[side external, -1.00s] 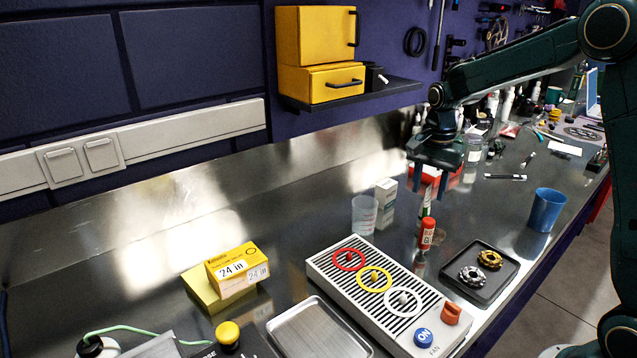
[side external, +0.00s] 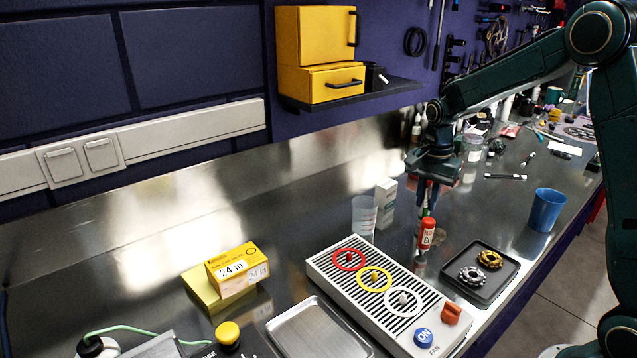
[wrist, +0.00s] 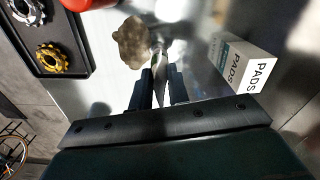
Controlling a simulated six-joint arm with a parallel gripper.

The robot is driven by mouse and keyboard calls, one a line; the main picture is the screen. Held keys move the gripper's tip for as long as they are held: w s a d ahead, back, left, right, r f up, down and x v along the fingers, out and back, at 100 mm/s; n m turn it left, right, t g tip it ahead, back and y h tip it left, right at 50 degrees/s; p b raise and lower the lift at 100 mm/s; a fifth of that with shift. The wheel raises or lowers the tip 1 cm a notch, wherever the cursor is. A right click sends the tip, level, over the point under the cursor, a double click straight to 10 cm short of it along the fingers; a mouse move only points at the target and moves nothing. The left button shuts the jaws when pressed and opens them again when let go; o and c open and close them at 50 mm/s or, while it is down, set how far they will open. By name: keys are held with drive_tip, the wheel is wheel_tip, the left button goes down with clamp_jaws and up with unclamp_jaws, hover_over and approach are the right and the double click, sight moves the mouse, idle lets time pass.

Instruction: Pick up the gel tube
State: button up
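The gel tube (side external: 426,205) is a slim, light tube with a little green on it. It stands behind the red cylinder in the side view, partly hidden by my gripper (side external: 426,190). In the wrist view the tube (wrist: 158,72) lies between the two dark fingertips of my gripper (wrist: 160,82), nearer the left finger. The fingers point down around the tube's upper part. They look open, with a small gap on the right.
A red cylinder (side external: 427,234) stands just in front, with a brown lump (wrist: 132,43) close by. A PADS box (side external: 386,191), a clear cup (side external: 364,214), a black tray (side external: 505,273) with cogs and a blue cup (side external: 546,210) stand around.

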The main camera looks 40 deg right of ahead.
clamp_jaws()
drive_tip(key=shift+r, duration=0.15)
wheel_tip(320, 180, up, 20)
idle(0.7)
drive_tip(key=shift+f, duration=0.2)
